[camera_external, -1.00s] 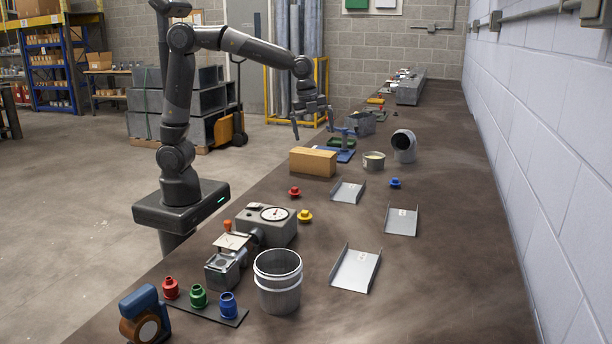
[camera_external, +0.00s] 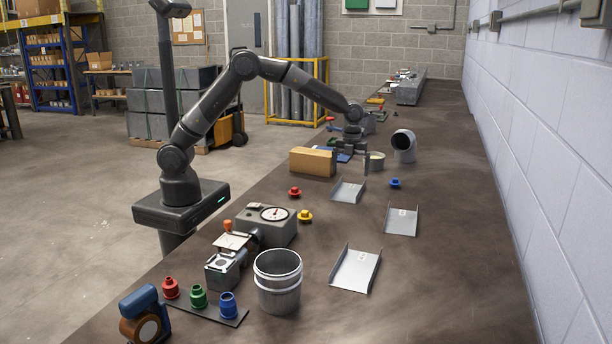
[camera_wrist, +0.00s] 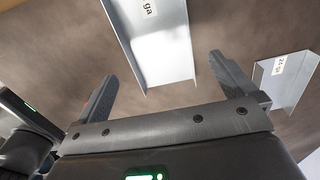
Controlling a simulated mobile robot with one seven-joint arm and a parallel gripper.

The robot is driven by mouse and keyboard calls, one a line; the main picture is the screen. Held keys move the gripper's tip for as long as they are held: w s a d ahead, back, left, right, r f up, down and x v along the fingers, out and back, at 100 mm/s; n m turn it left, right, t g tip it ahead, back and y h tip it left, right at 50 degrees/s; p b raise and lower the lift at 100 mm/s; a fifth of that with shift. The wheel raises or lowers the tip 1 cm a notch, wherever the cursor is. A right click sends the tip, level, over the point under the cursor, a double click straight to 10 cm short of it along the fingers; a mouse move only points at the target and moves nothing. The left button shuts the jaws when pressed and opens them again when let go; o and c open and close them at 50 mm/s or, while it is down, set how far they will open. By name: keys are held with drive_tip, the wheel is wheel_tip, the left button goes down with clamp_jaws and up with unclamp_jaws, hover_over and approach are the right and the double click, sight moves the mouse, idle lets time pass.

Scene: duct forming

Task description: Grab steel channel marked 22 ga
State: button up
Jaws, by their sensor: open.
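Three grey steel channels with white labels lie on the bench: a far one (camera_external: 347,190), a right one (camera_external: 402,222) and a near one (camera_external: 356,270). Their labels are too small to read in the external view. My gripper (camera_external: 358,158) is open and empty, above the bench just behind the far channel. In the wrist view a channel (camera_wrist: 160,50) lies between and beyond my open fingertips (camera_wrist: 163,72); its label shows "ga", with the number cut off. Another channel (camera_wrist: 285,85) lies at right; I cannot read its number surely.
A cardboard box (camera_external: 312,162) stands left of my gripper, and a pipe elbow (camera_external: 404,146) stands to its right. Red (camera_external: 295,192), yellow (camera_external: 305,216) and blue (camera_external: 395,183) knobs lie around the channels. A dial scale (camera_external: 268,225) and bucket (camera_external: 278,282) stand nearer.

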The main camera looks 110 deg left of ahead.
sight(348, 192)
wheel_tip(348, 192, down, 7)
drive_tip(key=shift+s+r, duration=0.15)
idle(0.4)
drive_tip(key=c, duration=0.8)
